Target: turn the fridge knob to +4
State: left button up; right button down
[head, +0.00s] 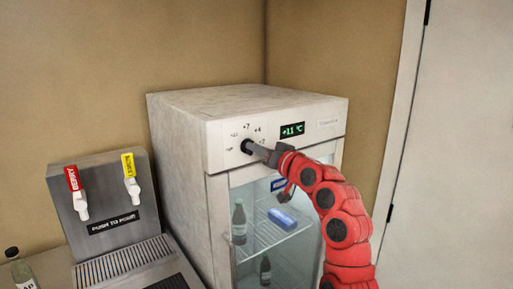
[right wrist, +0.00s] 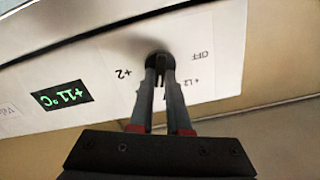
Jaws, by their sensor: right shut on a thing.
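The fridge (head: 180,140) is a pale cabinet with a glass door. Its black knob (head: 246,146) is on the left of the top panel, with printed marks around it, among them +7, +4 and +2. The green display (head: 292,130) reads +11 °C. My right gripper (head: 256,149) reaches in from the right and is shut on the knob. In the right wrist view its fingers (right wrist: 160,72) close on the knob (right wrist: 159,58), beside the marks +2, OFF and +12. The fingers hide part of the knob, and I cannot tell where its pointer stands. My left gripper is not in view.
A tap unit (head: 105,200) with a red and a yellow label stands left of the fridge, above a drip grille (head: 120,262). A bottle (head: 22,272) is at the lower left. Bottles and a blue item (head: 282,219) are behind the glass. A door frame (head: 398,130) is at right.

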jog(key=shift+m+p, duration=0.95)
jog(key=shift+m, duration=1.35)
jog(key=shift+f, duration=0.1)
jog(key=c, duration=0.9)
grip_release()
jog(key=shift+d, duration=0.1)
